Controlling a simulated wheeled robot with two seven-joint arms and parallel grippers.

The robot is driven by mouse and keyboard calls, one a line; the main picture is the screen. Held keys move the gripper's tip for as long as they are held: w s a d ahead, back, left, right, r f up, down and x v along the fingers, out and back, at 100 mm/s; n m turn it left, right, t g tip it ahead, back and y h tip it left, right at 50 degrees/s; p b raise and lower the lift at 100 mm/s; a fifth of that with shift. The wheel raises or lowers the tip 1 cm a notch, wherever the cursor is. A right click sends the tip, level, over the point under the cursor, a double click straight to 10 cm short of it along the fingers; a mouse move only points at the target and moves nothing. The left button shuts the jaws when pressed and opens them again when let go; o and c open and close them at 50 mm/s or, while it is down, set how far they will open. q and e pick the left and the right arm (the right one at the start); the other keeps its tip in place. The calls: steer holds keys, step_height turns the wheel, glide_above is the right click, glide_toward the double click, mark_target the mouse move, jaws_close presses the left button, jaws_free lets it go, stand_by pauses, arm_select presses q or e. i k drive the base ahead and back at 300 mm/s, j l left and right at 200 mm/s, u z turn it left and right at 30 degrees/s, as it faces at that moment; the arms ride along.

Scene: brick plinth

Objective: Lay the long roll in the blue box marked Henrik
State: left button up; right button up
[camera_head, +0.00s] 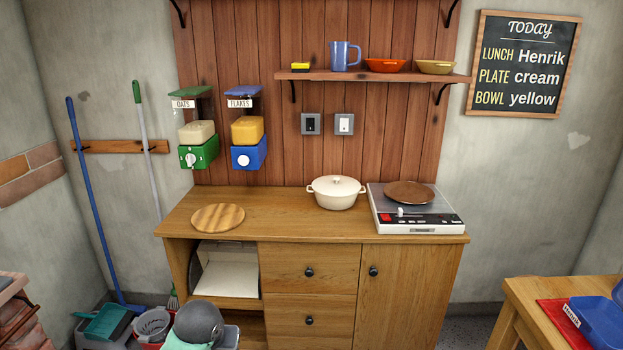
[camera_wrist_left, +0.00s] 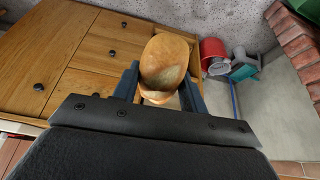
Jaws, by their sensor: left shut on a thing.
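A long golden-brown bread roll (camera_wrist_left: 166,58) is between the fingers of my left gripper (camera_wrist_left: 160,82) in the left wrist view. The gripper is shut on it, and the roll is held up in the air in front of the wooden cabinet. My left gripper and the roll do not show in the head view. The blue box (camera_head: 602,324) is at the lower right of the head view, cut off by the picture edge. Its small white label (camera_head: 571,316) seems to read Henrik. A raised blue part beside it looks like its lid. My right gripper is not in view.
The box is on a red mat (camera_head: 553,313) on a wooden table (camera_head: 523,291). A chalkboard (camera_head: 524,65) reads Lunch Henrik. A red bucket (camera_wrist_left: 212,50) stands on the floor.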

mark_target(591, 321)
steer(key=z, duration=2.65)
steer(key=j+z, duration=0.3)
steer(key=j, duration=0.15)
steer(key=k+j+z, duration=0.3)
steer(key=j+z, duration=0.3)
steer(key=j, duration=0.25)
steer(key=k+j, duration=0.2)
steer(key=j, duration=0.15)
steer(key=k+j, duration=0.2)
steer(key=j, duration=0.15)
